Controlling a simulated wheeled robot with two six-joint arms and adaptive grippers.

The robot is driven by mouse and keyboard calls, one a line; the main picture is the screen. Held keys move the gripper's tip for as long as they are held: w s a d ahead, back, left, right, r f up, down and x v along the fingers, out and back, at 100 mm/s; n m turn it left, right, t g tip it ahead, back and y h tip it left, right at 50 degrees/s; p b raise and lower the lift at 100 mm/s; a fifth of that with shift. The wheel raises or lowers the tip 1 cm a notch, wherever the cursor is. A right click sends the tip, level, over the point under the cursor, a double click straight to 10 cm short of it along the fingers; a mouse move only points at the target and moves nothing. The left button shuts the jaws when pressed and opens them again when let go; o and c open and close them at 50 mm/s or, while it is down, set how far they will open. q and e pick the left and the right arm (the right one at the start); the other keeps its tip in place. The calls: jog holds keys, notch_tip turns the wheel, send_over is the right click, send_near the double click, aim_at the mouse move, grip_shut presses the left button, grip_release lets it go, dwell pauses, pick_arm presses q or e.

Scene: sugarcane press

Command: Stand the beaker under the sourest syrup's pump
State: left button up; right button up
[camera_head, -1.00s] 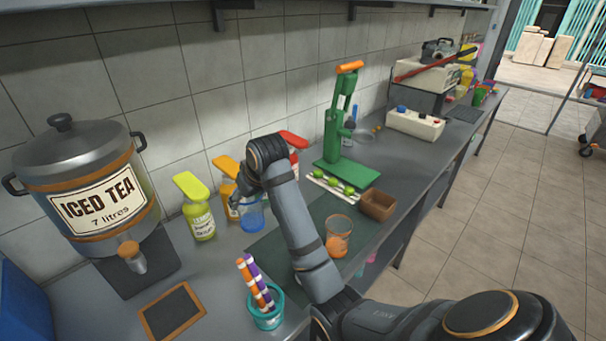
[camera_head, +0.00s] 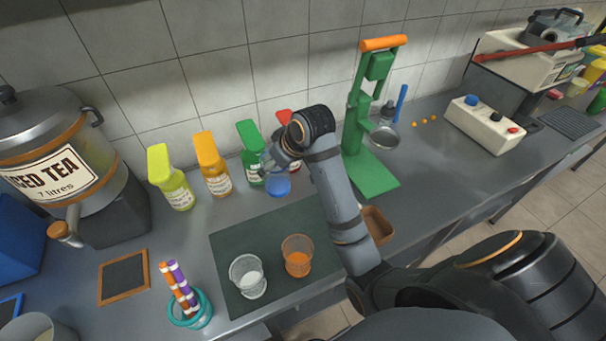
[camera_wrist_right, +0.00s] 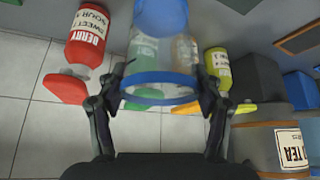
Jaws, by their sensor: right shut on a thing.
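The clear beaker with blue rim and base (camera_head: 277,185) is in my right gripper (camera_head: 272,163). In the right wrist view its blue rim (camera_wrist_right: 158,88) lies between the fingers of the gripper (camera_wrist_right: 158,100). The beaker is in front of the green pump bottle (camera_head: 252,152); I cannot tell whether it touches the counter. A yellow-green pump bottle (camera_head: 173,182) and an orange one (camera_head: 213,166) stand to the left. The red one (camera_head: 285,118) is partly behind my gripper; its label reads BERRY in the right wrist view (camera_wrist_right: 88,38). My left gripper is out of view.
An orange-tinted cup (camera_head: 297,258) and a clear cup (camera_head: 247,278) stand on the dark mat (camera_head: 228,243). A green press (camera_head: 372,172) stands right of my forearm. The iced tea urn (camera_head: 50,160) is at left. The pen cup (camera_head: 190,310) stands in front.

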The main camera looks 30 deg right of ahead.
jog(key=w+d+f+p, duration=0.3)
jog(key=w+d+f, duration=0.4)
jog(key=d+f, duration=0.4)
jog(key=shift+d+f+p, duration=0.2)
jog(key=shift+f+p, duration=0.1)
jog(key=shift+f, duration=0.5)
jog(key=shift+w+f, duration=0.1)
jog(key=o, duration=1.7)
jog(key=v, duration=1.2)
jog(key=shift+b, duration=0.35)
